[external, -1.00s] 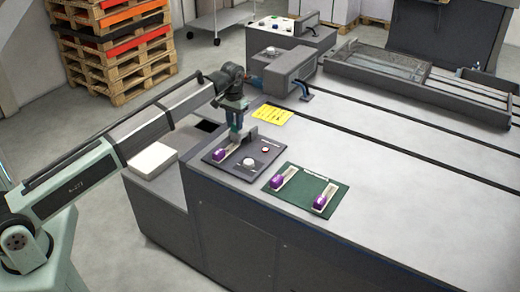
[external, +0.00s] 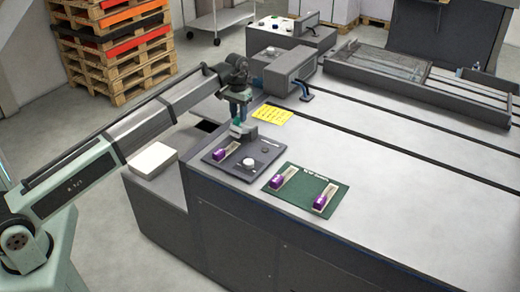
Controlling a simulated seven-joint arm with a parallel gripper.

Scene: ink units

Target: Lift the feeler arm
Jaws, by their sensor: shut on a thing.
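My gripper (external: 239,132) is above the dark control panel (external: 217,158) on the near left part of the machine top. It is shut on a small grey piece (external: 249,132), which appears to be the feeler arm. The fingers hide part of the piece, and its exact contact with the panel is too small to tell. The panel also carries a purple-ended lever (external: 219,154) and a round pale knob (external: 248,163), both just below the gripper in the picture.
A green panel (external: 333,204) with two purple-ended levers lies to the right. A yellow note (external: 271,115) lies behind the gripper. A grey box unit (external: 290,70) stands farther back. A white block (external: 153,160) sits at the left.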

